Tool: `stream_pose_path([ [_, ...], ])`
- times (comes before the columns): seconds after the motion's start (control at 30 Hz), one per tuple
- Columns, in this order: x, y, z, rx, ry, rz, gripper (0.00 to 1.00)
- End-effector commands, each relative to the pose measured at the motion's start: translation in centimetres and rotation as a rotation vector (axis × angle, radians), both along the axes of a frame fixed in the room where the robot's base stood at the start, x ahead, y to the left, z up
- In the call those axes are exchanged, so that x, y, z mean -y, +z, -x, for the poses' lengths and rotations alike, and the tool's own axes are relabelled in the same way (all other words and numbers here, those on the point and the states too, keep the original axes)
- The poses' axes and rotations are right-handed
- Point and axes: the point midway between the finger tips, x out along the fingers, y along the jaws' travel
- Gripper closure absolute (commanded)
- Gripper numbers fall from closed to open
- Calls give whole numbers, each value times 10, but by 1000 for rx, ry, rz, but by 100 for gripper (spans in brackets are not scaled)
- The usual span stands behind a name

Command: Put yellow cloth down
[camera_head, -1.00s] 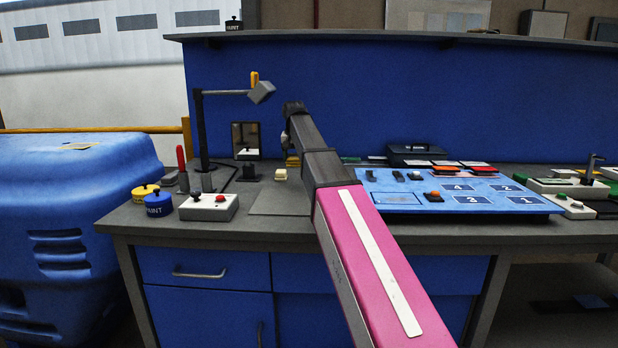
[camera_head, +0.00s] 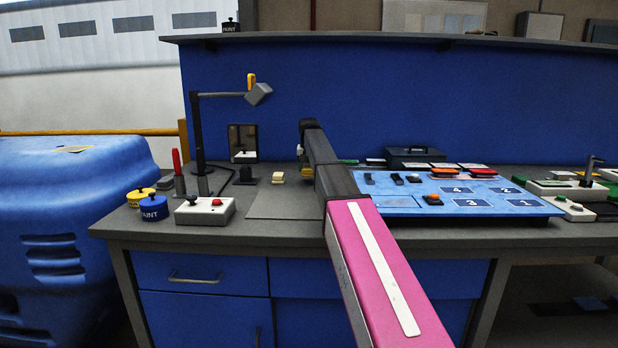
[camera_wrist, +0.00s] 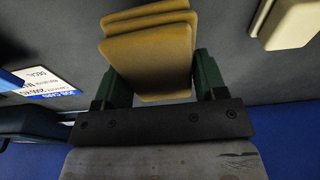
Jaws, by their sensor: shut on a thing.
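The yellow cloth (camera_wrist: 150,55) is a folded, layered stack in the wrist view, held between the green fingers of my gripper (camera_wrist: 158,70). The gripper is shut on it. In the head view a small yellow part of the cloth (camera_head: 307,172) shows just left of my arm, above the bench's rear area. My arm hides most of the gripper there. I cannot tell whether the cloth touches the surface.
A cream block (camera_head: 278,177) stands on the bench left of the cloth; a grey mat (camera_head: 285,206) lies in front. A blue numbered board (camera_head: 480,208) is on the right. A lamp (camera_head: 197,140), a control box (camera_head: 205,211) and paint pots (camera_head: 153,207) stand left.

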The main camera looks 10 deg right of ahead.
Motion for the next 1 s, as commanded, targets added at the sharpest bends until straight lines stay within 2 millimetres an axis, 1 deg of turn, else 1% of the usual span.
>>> stream_pose_path([
  [0.3,0,-37,1,-1,1,0,65],
  [0.67,0,-41,1,0,1,0,65],
  [0.7,0,-41,1,0,1,0,32],
  [0.77,0,-41,0,0,1,0,12],
  [0.8,0,-41,1,0,1,0,9],
  [1.0,0,-41,1,0,1,0,9],
])
